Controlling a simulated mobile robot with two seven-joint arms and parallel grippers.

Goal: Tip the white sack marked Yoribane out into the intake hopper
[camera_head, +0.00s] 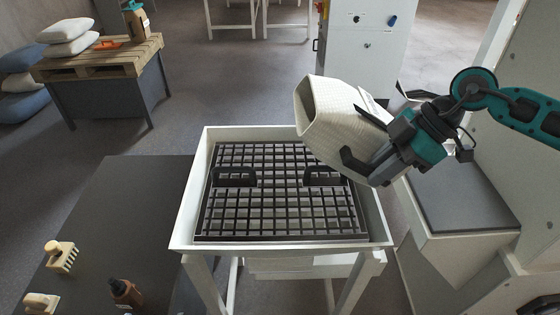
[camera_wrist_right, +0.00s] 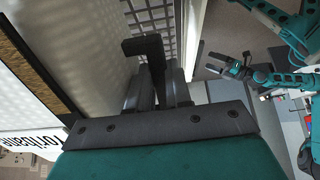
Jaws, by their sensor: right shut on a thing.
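The white woven sack (camera_head: 340,120) is tilted above the right side of the intake hopper (camera_head: 378,215), a white-framed box with a dark grate (camera_head: 270,200). Its broad end points up and left; I cannot tell whether that end is open. No contents show falling or lying on the grate. My right gripper (camera_head: 362,160) is shut on the sack's lower right end. In the right wrist view the sack (camera_wrist_right: 95,50) fills the left side, with part of its printed name showing. My left gripper (camera_wrist_right: 212,64) shows small there, apart from the sack, with its fingers spread and empty.
Two black handles (camera_head: 234,176) (camera_head: 324,175) stand up from the grate. A dark table (camera_head: 120,220) at left holds brushes and a brown bottle (camera_head: 125,294). A pallet-topped stand (camera_head: 105,62) with sacks is far left. A white cabinet (camera_head: 365,45) stands behind; a grey-topped box (camera_head: 465,195) is at right.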

